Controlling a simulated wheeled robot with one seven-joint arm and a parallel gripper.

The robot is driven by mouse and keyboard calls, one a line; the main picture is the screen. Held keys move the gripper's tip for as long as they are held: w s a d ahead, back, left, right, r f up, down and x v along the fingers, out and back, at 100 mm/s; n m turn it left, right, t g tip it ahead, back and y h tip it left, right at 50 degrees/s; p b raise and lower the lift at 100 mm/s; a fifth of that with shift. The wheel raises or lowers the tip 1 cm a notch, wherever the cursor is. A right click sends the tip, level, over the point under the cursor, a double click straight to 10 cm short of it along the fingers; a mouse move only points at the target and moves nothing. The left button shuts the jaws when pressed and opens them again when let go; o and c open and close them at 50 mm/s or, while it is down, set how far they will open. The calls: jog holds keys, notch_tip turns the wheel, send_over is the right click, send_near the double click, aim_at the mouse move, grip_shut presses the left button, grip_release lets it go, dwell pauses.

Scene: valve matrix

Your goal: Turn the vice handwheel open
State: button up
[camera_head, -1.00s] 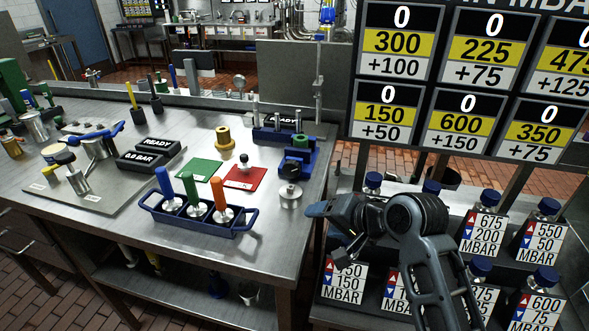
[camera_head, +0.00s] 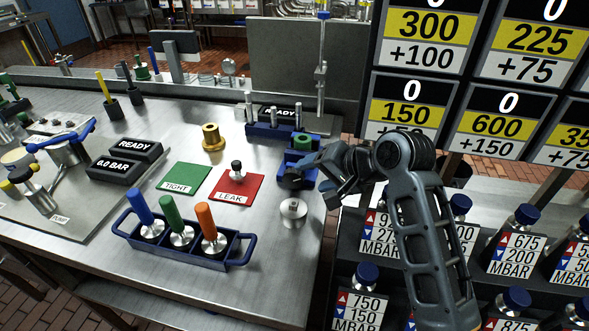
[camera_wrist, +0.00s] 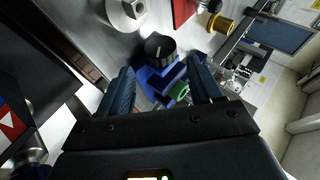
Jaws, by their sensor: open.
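The blue vice (camera_head: 303,158) stands near the right edge of the steel bench and holds a green part (camera_head: 301,142). Its black handwheel (camera_head: 290,178) faces the front of the bench. In the wrist view, the ribbed black handwheel (camera_wrist: 160,47) with a pale mark shows just beyond the fingertips, with the blue vice (camera_wrist: 160,82) and the green part (camera_wrist: 180,92) between the fingers. My gripper (camera_head: 318,178) is at the right side of the vice; in the wrist view its fingers (camera_wrist: 162,68) are apart with nothing gripped. Contact with the vice cannot be told.
A silver round fitting (camera_head: 293,213) stands in front of the vice. A blue tray (camera_head: 185,247) holds three colour-handled tools. Red LEAK (camera_head: 238,190) and green TIGHT (camera_head: 184,178) mats lie left. A rack of labelled bottles (camera_head: 500,250) stands on the right.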

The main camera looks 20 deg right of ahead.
aim_at(295, 180)
jog(key=x, duration=0.7)
jog(key=shift+w+f+p, duration=0.15)
jog(key=shift+w+p, duration=0.05)
jog(key=shift+p, duration=0.2)
jog(key=c, duration=0.8)
